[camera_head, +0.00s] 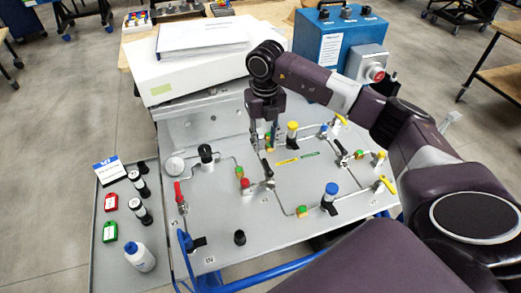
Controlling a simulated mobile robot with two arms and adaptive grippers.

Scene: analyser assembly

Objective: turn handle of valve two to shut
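My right gripper (263,143) points down over the middle of the grey panel (310,185), with its fingers apart. Just below the fingertips is a valve with a black lever handle (267,168); I cannot tell whether they touch. A second black-handled valve (342,150) is to the right. A red handle (179,192) stands at the panel's left, and yellow handles are at the right edge (387,184) and upper right (341,119). I cannot read which valve is number two. My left gripper is not in view.
A grey side tray (120,262) at left holds a white bottle (140,256), black-capped parts, and red and green tags. A binder (202,37) lies on a white box behind the panel. A blue box (335,45) stands behind right. Several fittings and tubes rise from the panel.

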